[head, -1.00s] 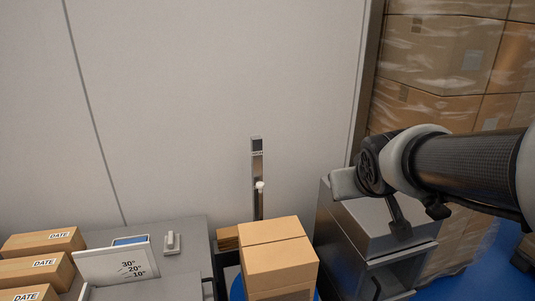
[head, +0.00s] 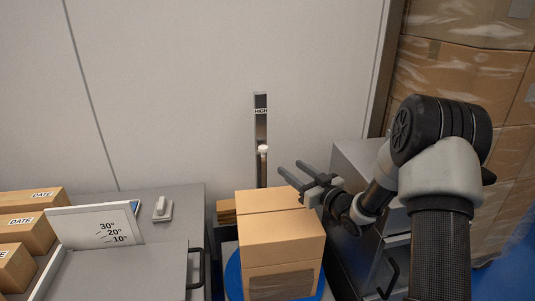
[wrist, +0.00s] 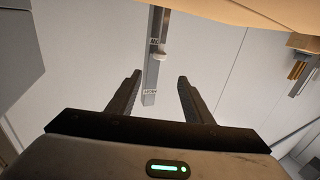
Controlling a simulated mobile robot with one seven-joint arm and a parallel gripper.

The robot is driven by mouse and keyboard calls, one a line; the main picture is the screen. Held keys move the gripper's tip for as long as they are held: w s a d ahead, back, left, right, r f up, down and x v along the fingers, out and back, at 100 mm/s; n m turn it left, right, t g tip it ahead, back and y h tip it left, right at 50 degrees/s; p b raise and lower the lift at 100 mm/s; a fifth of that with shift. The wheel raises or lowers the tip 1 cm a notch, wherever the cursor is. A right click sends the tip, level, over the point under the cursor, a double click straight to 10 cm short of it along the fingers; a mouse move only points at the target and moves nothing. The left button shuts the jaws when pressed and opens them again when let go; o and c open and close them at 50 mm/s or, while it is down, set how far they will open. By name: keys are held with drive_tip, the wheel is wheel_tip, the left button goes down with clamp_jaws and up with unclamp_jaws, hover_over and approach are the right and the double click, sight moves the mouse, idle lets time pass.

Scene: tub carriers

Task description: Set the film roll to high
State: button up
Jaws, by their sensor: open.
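The film roll control is a narrow metal post (head: 260,120) against the pale wall, with a "HIGH" label near its top. A white knob (head: 263,150) sits well below that label, around the post's middle; the post's lower end is hidden behind the cardboard box. My gripper (head: 290,167) is open and empty, to the right of the knob and apart from it, fingers pointing left toward the post. In the wrist view the post (wrist: 150,75) appears upside down beyond the open fingers (wrist: 159,77), with the knob (wrist: 160,57) between and beyond their tips.
A cardboard box (head: 279,235) stands on a blue round base (head: 233,275), just below my gripper. A grey cabinet (head: 357,155) is to the right, wrapped boxes (head: 460,60) behind. A grey bench with an angle sign (head: 95,228) and a switch (head: 163,208) is left.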

sight(266, 149)
drive_tip(key=b+x, duration=0.1)
drive_tip(key=x, duration=1.4)
drive_tip(key=shift+c, duration=0.4)
clamp_jaws()
